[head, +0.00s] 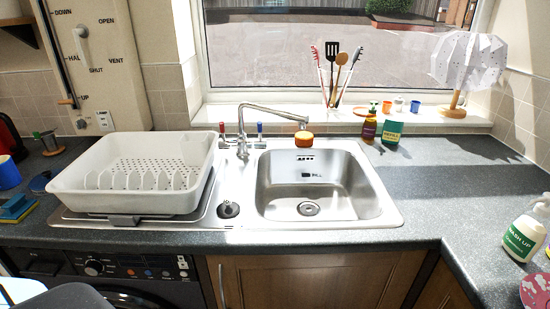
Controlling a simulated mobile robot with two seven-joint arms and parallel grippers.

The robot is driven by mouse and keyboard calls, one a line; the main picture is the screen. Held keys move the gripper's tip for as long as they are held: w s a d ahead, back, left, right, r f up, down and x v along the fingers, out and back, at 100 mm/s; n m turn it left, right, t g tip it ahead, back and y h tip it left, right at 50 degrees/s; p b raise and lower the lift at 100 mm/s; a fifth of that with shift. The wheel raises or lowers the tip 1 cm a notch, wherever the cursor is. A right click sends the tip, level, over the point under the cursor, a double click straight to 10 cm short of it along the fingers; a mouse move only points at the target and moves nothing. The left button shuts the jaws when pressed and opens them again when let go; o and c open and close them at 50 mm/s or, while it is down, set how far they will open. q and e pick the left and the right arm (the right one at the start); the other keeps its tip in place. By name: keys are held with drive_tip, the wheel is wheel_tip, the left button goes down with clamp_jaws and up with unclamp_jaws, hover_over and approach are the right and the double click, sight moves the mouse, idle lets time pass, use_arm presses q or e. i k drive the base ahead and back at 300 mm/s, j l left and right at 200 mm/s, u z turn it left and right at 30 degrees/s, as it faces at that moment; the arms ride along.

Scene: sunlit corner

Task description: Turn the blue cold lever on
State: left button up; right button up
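A chrome mixer tap (242,125) stands behind the sink, between the draining side and the bowl. Its spout reaches to the right over the back of the bowl. The blue cold lever (259,128) stands up on the right side of the tap. A red lever (222,129) stands up on the left side. The blue lever is small here, and I cannot tell its exact angle. I see no water running from the spout. Neither of my grippers is in view.
A white dish rack (135,190) fills the draining side. An orange item (304,138) is at the spout's end; I cannot tell if they touch. The bowl (300,180) looks empty; the right worktop is mostly clear.

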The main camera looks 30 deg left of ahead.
sight(260, 143)
drive_tip(key=i+j+u, duration=0.15)
drive_tip(key=u, duration=0.2)
drive_tip(key=i+j+u, duration=0.1)
drive_tip(key=i+u, duration=0.35)
drive_tip(key=u, duration=0.2)
drive_tip(key=k+j, duration=0.1)
drive_tip(key=k, duration=0.2)
drive_tip(key=k+j, duration=0.1)
drive_tip(key=k, duration=0.15)
